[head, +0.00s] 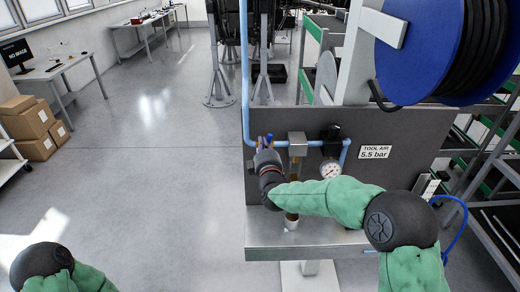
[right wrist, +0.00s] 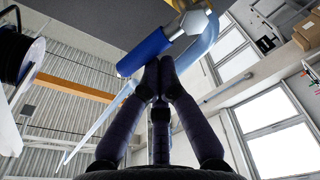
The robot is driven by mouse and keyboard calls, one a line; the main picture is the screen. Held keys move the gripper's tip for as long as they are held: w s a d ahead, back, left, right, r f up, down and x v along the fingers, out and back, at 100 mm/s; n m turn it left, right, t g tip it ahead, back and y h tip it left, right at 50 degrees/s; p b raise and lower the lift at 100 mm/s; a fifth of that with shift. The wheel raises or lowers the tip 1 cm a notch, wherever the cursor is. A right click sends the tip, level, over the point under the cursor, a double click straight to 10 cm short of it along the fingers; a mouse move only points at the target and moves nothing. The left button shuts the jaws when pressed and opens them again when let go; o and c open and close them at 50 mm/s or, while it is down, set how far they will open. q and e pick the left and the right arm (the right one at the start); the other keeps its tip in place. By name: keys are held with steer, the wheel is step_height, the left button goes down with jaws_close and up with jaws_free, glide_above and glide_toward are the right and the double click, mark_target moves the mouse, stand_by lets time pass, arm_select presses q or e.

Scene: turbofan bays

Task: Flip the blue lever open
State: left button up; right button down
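The blue lever (right wrist: 145,52) shows in the right wrist view as a blue-sleeved handle slanting down to the left from a metal valve body (right wrist: 190,22). In the head view the lever (head: 265,141) is a small blue patch on the pipe at the panel's left side, partly hidden by my right gripper (head: 264,152). The fingertips of my right gripper (right wrist: 160,64) are together, with nothing seen between them. They are right beside the lever's lower edge; I cannot tell if they touch it. My left gripper is out of view; only part of that arm shows at lower left.
The grey panel (head: 400,185) carries a pressure gauge (head: 331,169), a regulator and a "TOOL AIR 5.5 bar" label (head: 374,152). A metal shelf (head: 330,243) juts out below. A blue hose reel (head: 425,50) hangs above right.

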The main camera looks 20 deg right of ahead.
steer(key=s+d+f+m+h+b, duration=0.1)
steer(key=d+m+b, duration=0.4)
steer(key=m+b, duration=0.8)
steer(key=shift+s+f+m+t+h+b, duration=0.3)
steer(key=shift+f+m+h, duration=0.25)
steer(key=shift+f, duration=0.25)
steer(key=shift+d+f, duration=0.1)
steer(key=shift+d, duration=0.1)
